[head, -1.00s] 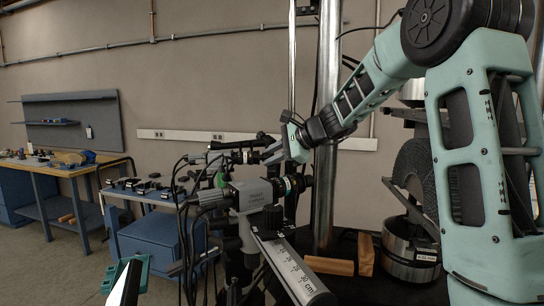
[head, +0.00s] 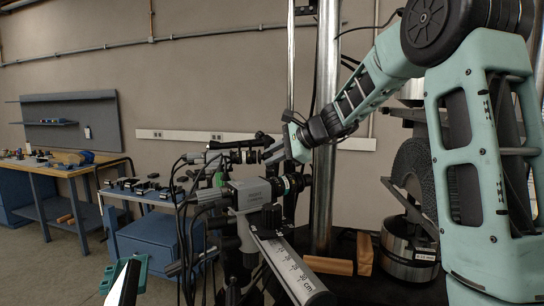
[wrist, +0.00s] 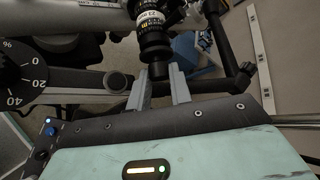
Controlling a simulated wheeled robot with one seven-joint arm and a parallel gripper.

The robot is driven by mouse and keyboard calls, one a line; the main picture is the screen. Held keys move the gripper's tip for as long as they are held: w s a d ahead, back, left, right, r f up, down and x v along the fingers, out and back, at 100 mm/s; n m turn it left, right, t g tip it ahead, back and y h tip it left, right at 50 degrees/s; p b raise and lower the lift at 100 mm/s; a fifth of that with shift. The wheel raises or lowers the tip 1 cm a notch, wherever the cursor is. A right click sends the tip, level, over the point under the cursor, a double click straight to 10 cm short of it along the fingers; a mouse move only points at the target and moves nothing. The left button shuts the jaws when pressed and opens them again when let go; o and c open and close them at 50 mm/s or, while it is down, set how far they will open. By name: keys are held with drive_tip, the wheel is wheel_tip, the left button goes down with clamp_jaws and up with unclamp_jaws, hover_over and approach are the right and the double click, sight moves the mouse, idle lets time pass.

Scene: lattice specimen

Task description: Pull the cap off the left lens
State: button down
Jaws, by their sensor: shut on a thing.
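Two cameras with lenses are mounted on a rig in the head view. The farther lens (head: 250,156) points right, towards my gripper (head: 271,155). The nearer lens (head: 291,184) has a dark end and sits lower and closer. In the wrist view, the lens barrel (wrist: 151,20) has white and yellow markings and runs down to a black cap (wrist: 158,70). My gripper (wrist: 163,87) has one grey finger on each side of this cap and is shut on it. I cannot tell whether the cap is still seated on the lens.
A metal post (head: 327,130) stands close behind my gripper. A ruled rail (head: 287,266) lies below the nearer lens. Cables hang around the rig. Wooden blocks (head: 329,265) lie on the dark surface at right. A blue cart (head: 155,243) and workbenches are at left.

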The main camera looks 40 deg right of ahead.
drive_tip(key=shift+s+d, duration=0.2)
drive_tip(key=shift+d, duration=0.15)
idle(0.3)
drive_tip(key=d, duration=0.1)
drive_tip(key=s+d, duration=0.1)
drive_tip(key=d, duration=0.1)
drive_tip(key=shift+s+d+b, duration=0.1)
drive_tip(key=shift+s+b, duration=0.2)
drive_tip(key=shift+b, duration=0.1)
